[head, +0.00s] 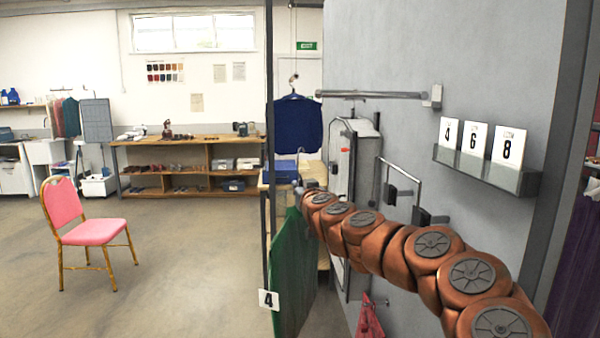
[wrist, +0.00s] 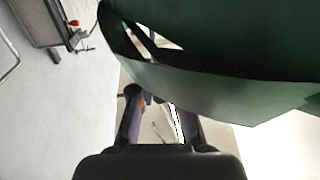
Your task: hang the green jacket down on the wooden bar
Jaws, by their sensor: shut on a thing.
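The green jacket (head: 293,268) hangs below the end of my arm in the head view, left of the grey wall. In the wrist view its green cloth (wrist: 220,50) fills the top right, in front of the fingertips. My gripper (head: 300,190) is shut on the jacket's hanger, whose hook (head: 299,153) rises above it. The fingers (wrist: 158,105) also show in the wrist view; the exact grip point is partly hidden. I cannot make out a clearly wooden bar; a grey bar (head: 370,94) sticks out from the wall, above and right of the jacket.
A blue garment (head: 294,124) hangs behind the bar's left end. A dark post (head: 269,120) stands left of my gripper. Number cards (head: 475,140) sit on a wall ledge (head: 487,172). A metal bracket (head: 399,172) juts from the wall. A pink chair (head: 88,230) stands on open floor.

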